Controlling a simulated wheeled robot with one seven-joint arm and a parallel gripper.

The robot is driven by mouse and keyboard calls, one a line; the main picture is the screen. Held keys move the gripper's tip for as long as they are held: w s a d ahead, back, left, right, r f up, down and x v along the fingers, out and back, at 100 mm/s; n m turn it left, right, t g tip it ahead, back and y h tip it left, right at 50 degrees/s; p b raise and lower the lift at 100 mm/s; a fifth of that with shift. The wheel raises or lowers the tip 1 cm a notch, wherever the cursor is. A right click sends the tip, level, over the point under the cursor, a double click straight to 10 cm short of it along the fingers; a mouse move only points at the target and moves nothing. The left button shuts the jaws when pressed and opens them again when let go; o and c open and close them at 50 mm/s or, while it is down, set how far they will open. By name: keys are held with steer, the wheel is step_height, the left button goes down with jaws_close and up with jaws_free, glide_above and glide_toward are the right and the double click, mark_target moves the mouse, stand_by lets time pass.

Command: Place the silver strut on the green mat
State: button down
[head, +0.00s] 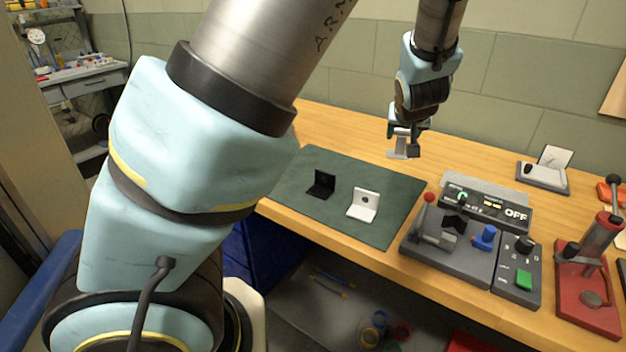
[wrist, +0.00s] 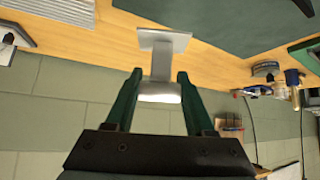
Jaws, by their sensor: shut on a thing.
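The silver strut (wrist: 162,62) is between the two dark green fingers of my gripper (wrist: 158,92) in the wrist view. Its flat flange points away from the fingers and its other end sits between them. In the head view the strut (head: 402,151) hangs below my gripper (head: 406,132), in the air by the bench's back edge, to the upper right of the mat. The green mat (head: 385,185) lies flat on the wooden bench and also shows at the top of the wrist view (wrist: 235,22). A black bracket (head: 321,185) and a white bracket (head: 363,206) stand on it.
A grey fixture with a blue clamp (head: 485,238) and a display reading OFF (head: 515,215) stand right of the mat. A red press (head: 590,290) is further right. A wall (head: 520,80) runs close behind the bench. The mat's back right part is bare.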

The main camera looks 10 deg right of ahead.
mark_target(393, 155)
steer(key=shift+a+f+b, duration=0.5)
steer(key=shift+a+f, duration=0.3)
step_height(393, 155, down, 4)
steer(key=shift+w+b, duration=0.1)
steer(key=shift+b, duration=0.85)
steer(key=shift+d+f+b, duration=0.1)
steer(key=shift+f+b, duration=0.45)
steer(key=shift+f, duration=1.65)
steer(key=shift+f, duration=0.1)
steer(key=shift+c, duration=1.3)
jaws_free()
